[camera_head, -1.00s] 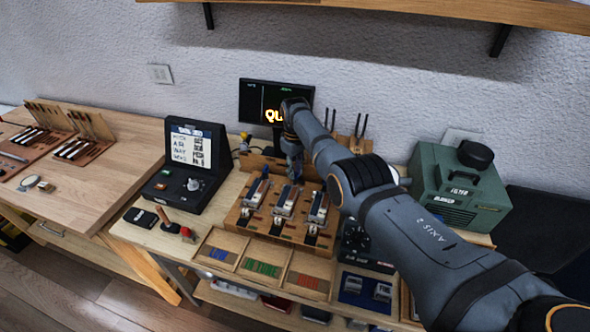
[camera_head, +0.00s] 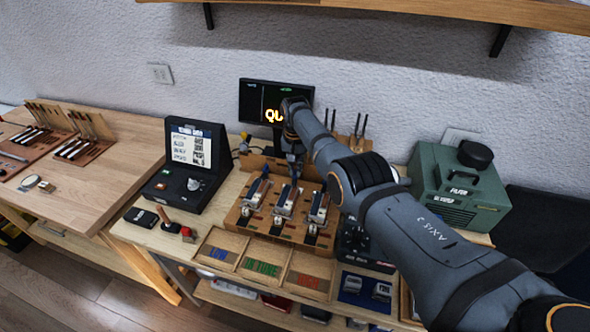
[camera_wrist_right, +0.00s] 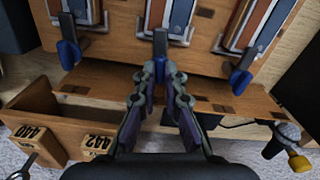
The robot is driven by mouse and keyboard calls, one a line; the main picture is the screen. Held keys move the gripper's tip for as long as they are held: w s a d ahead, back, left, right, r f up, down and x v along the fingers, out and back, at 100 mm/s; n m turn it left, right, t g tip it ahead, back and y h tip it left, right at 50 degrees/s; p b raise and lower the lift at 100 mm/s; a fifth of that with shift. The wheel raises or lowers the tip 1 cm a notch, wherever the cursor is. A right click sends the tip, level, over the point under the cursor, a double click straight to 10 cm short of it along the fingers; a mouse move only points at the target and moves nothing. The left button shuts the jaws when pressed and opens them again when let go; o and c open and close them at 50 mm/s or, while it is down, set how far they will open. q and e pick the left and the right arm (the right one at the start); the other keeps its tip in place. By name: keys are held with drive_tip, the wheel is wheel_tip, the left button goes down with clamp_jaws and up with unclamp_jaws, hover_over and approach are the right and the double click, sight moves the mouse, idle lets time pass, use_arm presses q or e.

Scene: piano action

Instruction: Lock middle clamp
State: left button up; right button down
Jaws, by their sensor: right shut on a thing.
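The wooden fixture board (camera_head: 233,216) holds three metal-and-wood units side by side, each with a clamp. In the right wrist view, the middle clamp (camera_wrist_right: 160,42) is a blue upright lever at the edge of the board. My right gripper (camera_wrist_right: 161,66) has its fingertips shut on this lever, which partly hides its lower end. Two similar blue clamps stand to its left (camera_wrist_right: 69,52) and right (camera_wrist_right: 242,72), apart from the fingers. In the head view, my right gripper (camera_head: 294,168) reaches down at the far end of the middle unit (camera_head: 286,200). My left gripper is not in view.
A monitor (camera_head: 250,98) stands behind the fixture. A black console (camera_head: 190,150) is to the left and a green box (camera_head: 460,190) to the right. Labelled compartments (camera_head: 262,263) lie in front. In the wrist view, a wooden box with numbered blocks (camera_wrist_right: 97,142) is at the lower left.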

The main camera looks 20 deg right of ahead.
drive_tip(key=shift+f+m, duration=0.1)
drive_tip(key=shift+m, duration=0.7)
drive_tip(key=shift+s+a+f, duration=0.1)
drive_tip(key=shift+s+f, duration=0.05)
drive_tip(key=shift+s, duration=0.05)
drive_tip(key=c, duration=1.2)
unclamp_jaws()
drive_tip(key=shift+o, duration=0.2)
drive_tip(key=shift+w, duration=0.1)
drive_tip(key=shift+r, duration=0.2)
wheel_tip(320, 180, up, 12)
drive_tip(key=shift+f, duration=0.15)
drive_tip(key=shift+w, duration=0.1)
